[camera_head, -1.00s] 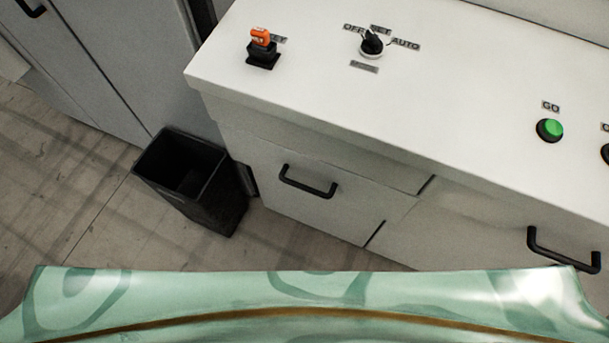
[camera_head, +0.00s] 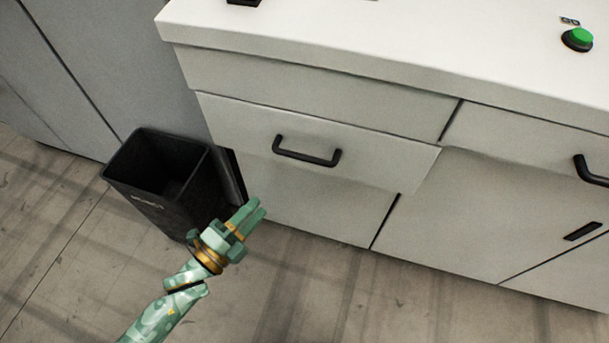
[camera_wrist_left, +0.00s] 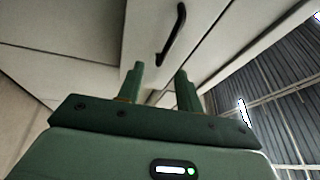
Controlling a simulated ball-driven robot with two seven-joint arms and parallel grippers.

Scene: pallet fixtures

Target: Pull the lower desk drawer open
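The desk's lower drawer (camera_head: 235,125) has a pale front with a black bar handle (camera_head: 307,152). My right gripper is in neither current view.
A black bin (camera_head: 165,185) stands on the floor left of the desk, close to my left gripper and forearm. The white desktop (camera_head: 400,40) overhangs the drawers and carries a green button (camera_head: 577,39). Another handle (camera_head: 590,171) is at the right. Floor in front is clear.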

